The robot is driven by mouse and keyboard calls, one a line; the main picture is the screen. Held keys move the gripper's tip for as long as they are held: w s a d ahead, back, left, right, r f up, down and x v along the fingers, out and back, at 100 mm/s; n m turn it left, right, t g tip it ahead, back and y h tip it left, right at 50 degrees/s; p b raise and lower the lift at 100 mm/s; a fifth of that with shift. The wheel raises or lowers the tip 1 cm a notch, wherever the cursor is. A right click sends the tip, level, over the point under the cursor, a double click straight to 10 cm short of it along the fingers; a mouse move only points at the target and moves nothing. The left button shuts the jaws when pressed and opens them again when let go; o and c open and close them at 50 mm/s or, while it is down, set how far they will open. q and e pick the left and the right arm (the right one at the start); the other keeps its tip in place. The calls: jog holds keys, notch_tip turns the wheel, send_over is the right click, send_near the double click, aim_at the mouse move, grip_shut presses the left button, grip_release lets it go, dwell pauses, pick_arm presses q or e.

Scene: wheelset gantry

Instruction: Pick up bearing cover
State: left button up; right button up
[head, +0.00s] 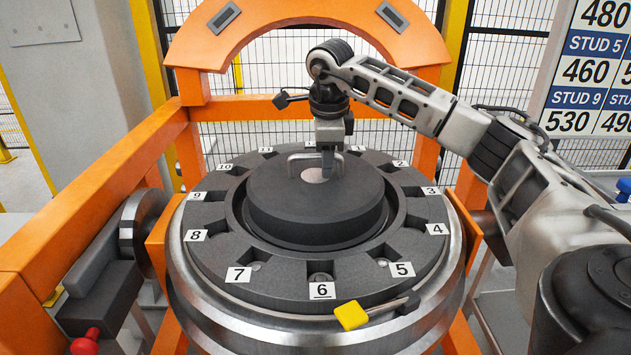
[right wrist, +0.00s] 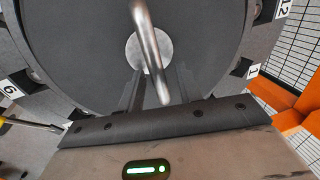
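The bearing cover (head: 275,205) is a dark round disc with a pale metal handle (head: 301,156) and a light round centre plate. It sits in the middle of the numbered ring. My right gripper (head: 327,170) points down at the right part of the handle. In the right wrist view, its two dark fingers (right wrist: 158,88) stand apart, one on each side of the handle bar (right wrist: 151,45), with gaps visible beside the bar. The cover also fills much of that view (right wrist: 75,55). My left gripper is not in view.
The dark ring (head: 290,285) has numbered pockets around the cover. A yellow-ended tool (head: 351,315) lies on its front edge near 5 and 6. An orange arch (head: 310,15) and frame stand around the wheel. A number board (head: 590,70) stands at right.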

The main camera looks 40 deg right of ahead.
grip_shut()
dwell(1.4)
